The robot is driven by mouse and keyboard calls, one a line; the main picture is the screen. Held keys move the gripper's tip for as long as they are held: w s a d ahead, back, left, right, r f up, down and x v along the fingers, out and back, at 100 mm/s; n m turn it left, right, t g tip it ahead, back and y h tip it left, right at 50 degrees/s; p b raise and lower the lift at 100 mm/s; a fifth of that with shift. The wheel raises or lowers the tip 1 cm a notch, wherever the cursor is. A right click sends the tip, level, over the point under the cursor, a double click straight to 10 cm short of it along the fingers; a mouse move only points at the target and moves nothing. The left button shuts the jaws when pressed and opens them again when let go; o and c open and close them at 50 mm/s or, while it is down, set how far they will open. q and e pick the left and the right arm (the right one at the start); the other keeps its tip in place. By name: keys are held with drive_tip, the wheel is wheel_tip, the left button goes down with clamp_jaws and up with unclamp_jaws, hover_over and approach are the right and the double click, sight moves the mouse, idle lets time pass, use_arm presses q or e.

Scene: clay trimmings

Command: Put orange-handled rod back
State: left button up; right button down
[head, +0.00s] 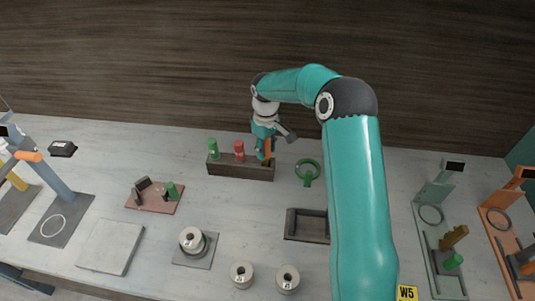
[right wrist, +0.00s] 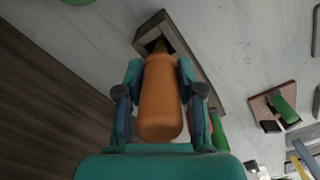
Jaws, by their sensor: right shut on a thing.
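My right gripper (head: 266,152) is shut on the orange handle of the rod (head: 268,146), above the right end of a dark wooden rack (head: 225,168). The right wrist view shows the orange handle (right wrist: 160,100) upright between the two fingers (right wrist: 160,88). A short brownish shaft beyond the handle lines up with a dark opening in the rack (right wrist: 190,58); I cannot tell how deep it sits. A green-handled rod (head: 213,147) and a red-handled rod (head: 239,150) stand in the rack to the left. My left gripper is not in view.
A dark open tray (head: 305,237) is in front, beside my right arm. A reddish plate (head: 150,208) with small parts is at left. White spools (head: 287,279) stand near the front. Pale table between is clear.

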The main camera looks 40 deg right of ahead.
sight(266, 156)
drive_tip(key=shift+f, duration=1.45)
drive_tip(key=shift+f+b, duration=0.3)
drive_tip(key=c, duration=0.7)
unclamp_jaws()
drive_tip(key=shift+r+p, duration=0.4)
drive_tip(key=shift+r, duration=0.15)
wheel_tip(266, 156, up, 12)
drive_tip(key=shift+f, duration=0.2)
